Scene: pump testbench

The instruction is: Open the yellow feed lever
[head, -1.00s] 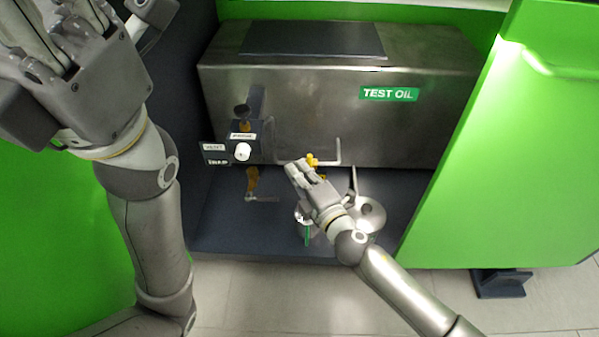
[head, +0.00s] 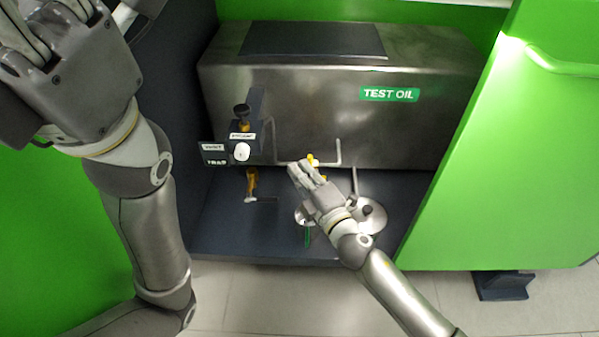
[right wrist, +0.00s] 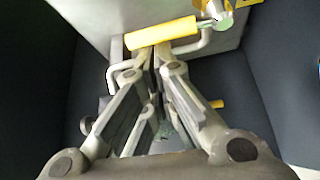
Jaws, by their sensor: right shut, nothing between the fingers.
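The yellow feed lever (head: 312,160) is under the front of the steel tank, mostly hidden behind my right gripper in the head view. In the right wrist view its yellow handle (right wrist: 162,33) lies nearly level, just beyond the fingertips. My right gripper (head: 299,168) is shut and empty, its tips close to the lever; whether they touch is unclear. The closed fingers also show in the right wrist view (right wrist: 152,60). My left gripper (head: 20,35) is at the upper left, well away from the lever, its fingers partly cut off by the frame.
The steel tank (head: 300,110) bears a green TEST OIL label (head: 389,94). A metal funnel-like part (head: 372,215) stands behind my right wrist. Green panels flank the bay.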

